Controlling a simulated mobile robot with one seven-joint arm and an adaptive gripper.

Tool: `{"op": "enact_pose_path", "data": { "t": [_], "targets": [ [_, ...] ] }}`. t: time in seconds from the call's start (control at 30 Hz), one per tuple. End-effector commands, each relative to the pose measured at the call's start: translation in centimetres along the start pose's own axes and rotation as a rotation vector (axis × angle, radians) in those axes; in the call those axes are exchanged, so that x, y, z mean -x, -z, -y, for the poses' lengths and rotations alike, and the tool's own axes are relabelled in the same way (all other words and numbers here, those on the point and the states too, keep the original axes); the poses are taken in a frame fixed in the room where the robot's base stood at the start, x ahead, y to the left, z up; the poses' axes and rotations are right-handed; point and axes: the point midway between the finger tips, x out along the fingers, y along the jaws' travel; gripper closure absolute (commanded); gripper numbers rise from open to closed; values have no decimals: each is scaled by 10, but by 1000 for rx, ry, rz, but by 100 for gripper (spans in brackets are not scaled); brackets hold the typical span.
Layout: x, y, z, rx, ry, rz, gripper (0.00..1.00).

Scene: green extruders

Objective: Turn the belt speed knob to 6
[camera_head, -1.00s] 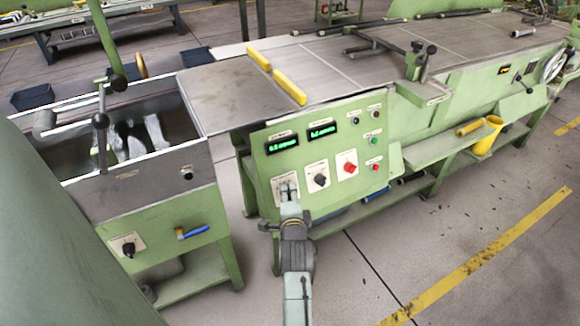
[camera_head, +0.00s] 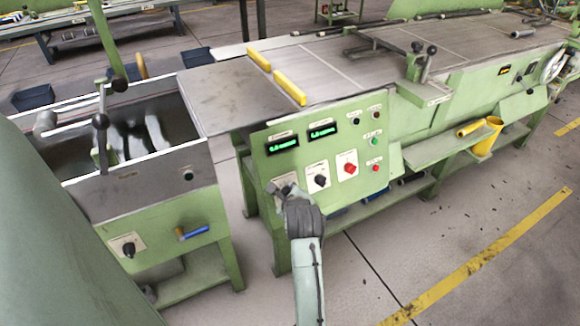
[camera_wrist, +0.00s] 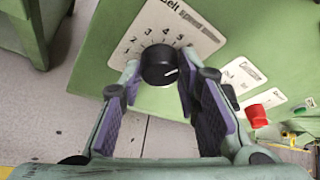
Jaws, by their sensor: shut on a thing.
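The black belt speed knob (camera_wrist: 158,62) sits on a white plate (camera_wrist: 195,35) labelled "Belt", with 1 to 5 readable around its left and top. Its white pointer line lies toward the knob's right side, past the 5; I cannot read a 6 there. My gripper (camera_wrist: 160,78) has its purple-padded fingers either side of the knob and is shut on it. In the head view my gripper (camera_head: 285,190) is at the lower left of the green control panel (camera_head: 262,160), covering most of the knob.
Another black knob (camera_head: 319,181) and a red knob (camera_head: 350,169) lie right of the gripper. Two green-lit displays (camera_head: 282,144) sit above, too small to read surely. The conveyor bed (camera_head: 225,95) is above and behind the panel. Floor in front is free.

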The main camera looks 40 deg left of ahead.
Motion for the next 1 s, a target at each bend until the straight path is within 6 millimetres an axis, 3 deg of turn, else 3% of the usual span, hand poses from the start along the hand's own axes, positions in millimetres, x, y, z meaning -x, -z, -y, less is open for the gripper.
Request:
{"op": "enact_pose_path", "data": {
  "t": [0.3, 0.83, 0.87, 1.0],
  "targets": [
    [0, -2, 2, -103, -39, 0, 98],
    [0, -3, 2, -121, -47, 0, 98],
    [0, -3, 2, -121, -47, 0, 68],
    [0, -2, 2, -121, -48, -2, 59]
  ]
}}
